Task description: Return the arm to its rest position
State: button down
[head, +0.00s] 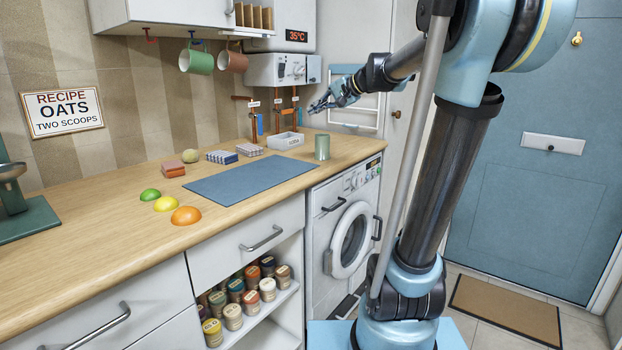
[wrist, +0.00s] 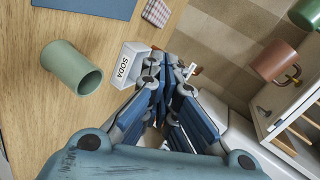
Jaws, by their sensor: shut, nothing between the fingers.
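My gripper (head: 322,104) is shut and empty. It hangs in the air above the right end of the wooden counter (head: 105,215), over the green cup (head: 322,147) and the white soda tray (head: 286,140). In the wrist view the blue fingers (wrist: 168,80) come together, with nothing seen between them. The soda tray (wrist: 122,70) lies just left of the fingers in that view. The green cup (wrist: 72,68) is further left, apart from the gripper. My arm reaches left from its column at the right of the head view.
A white boiler (head: 283,69), hanging green mug (head: 196,60) and brown mug (head: 232,61) are near the wall. A blue mat (head: 243,177) lies on the counter, with fruit halves (head: 186,215) beside it. A washing machine (head: 345,235) stands below. Free floor shows near the doormat (head: 507,310).

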jog(key=s+d+f+n+g+h, duration=0.1)
jog(key=s+d+f+h, duration=0.2)
jog(key=s+f, duration=0.8)
jog(key=s+d+f+n+g+h, duration=0.2)
jog(key=s+d+f+h, duration=0.1)
jog(key=s+d+f, duration=0.5)
jog(key=s+d+f+n+g+h, duration=0.1)
jog(key=s+d+f+h, duration=0.3)
jog(key=s+f, duration=1)
jog(key=shift+s+d+f+n+g, duration=0.4)
jog(key=shift+d+f, duration=0.4)
jog(key=shift+d, duration=0.2)
jog(key=shift+w+f, duration=0.2)
jog(key=shift+w, duration=0.25)
